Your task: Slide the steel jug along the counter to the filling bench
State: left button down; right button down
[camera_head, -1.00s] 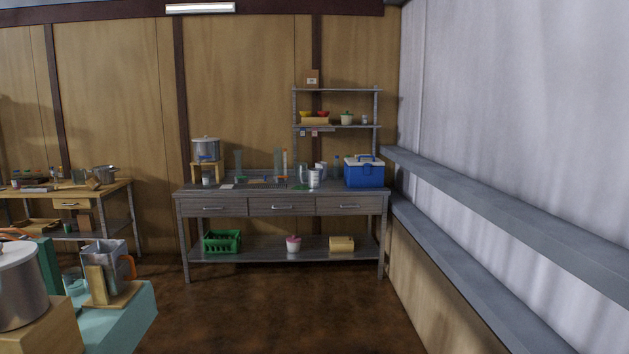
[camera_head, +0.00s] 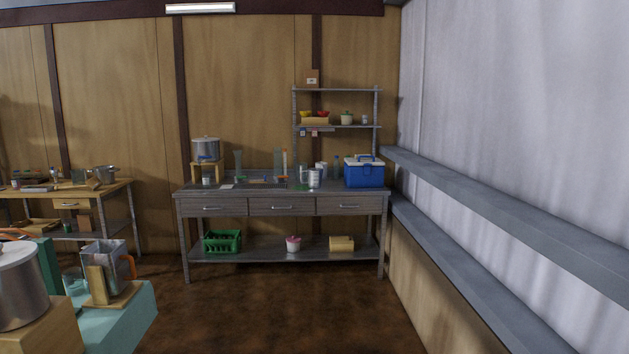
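A shiny grey jug-like vessel with an orange handle (camera_head: 104,262) stands on a small wooden stand on a teal-topped surface (camera_head: 135,310) at the lower left. It looks like the steel jug, though I cannot be sure. A grey bench (camera_head: 280,207) with three drawers and a lower shelf stands against the back wall; I cannot tell whether it is the filling bench. On it are a lidded metal pot (camera_head: 205,149) on a wooden stand, clear vessels (camera_head: 314,178) and a blue cooler box (camera_head: 364,173). Neither of my grippers is in view.
A large lidded pot (camera_head: 18,287) sits on a wooden block at the lower left edge. A wooden table (camera_head: 115,189) with clutter stands at the far left. Grey ledges (camera_head: 500,212) run along the right wall. The brown floor (camera_head: 270,315) before the bench is clear.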

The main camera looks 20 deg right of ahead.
aim_at(316, 174)
jog(key=i+l+z, duration=0.4)
jog(key=i+z, duration=0.4)
jog(key=i, duration=0.25)
jog(key=i+l+z, duration=0.1)
jog(key=i+z, duration=0.15)
jog(key=i, duration=1.6)
jog(key=i+u, duration=0.15)
jog(key=i, duration=0.75)
jog(key=i+l+u, duration=0.1)
jog(key=i+l, duration=0.15)
jog(key=i, duration=0.7)
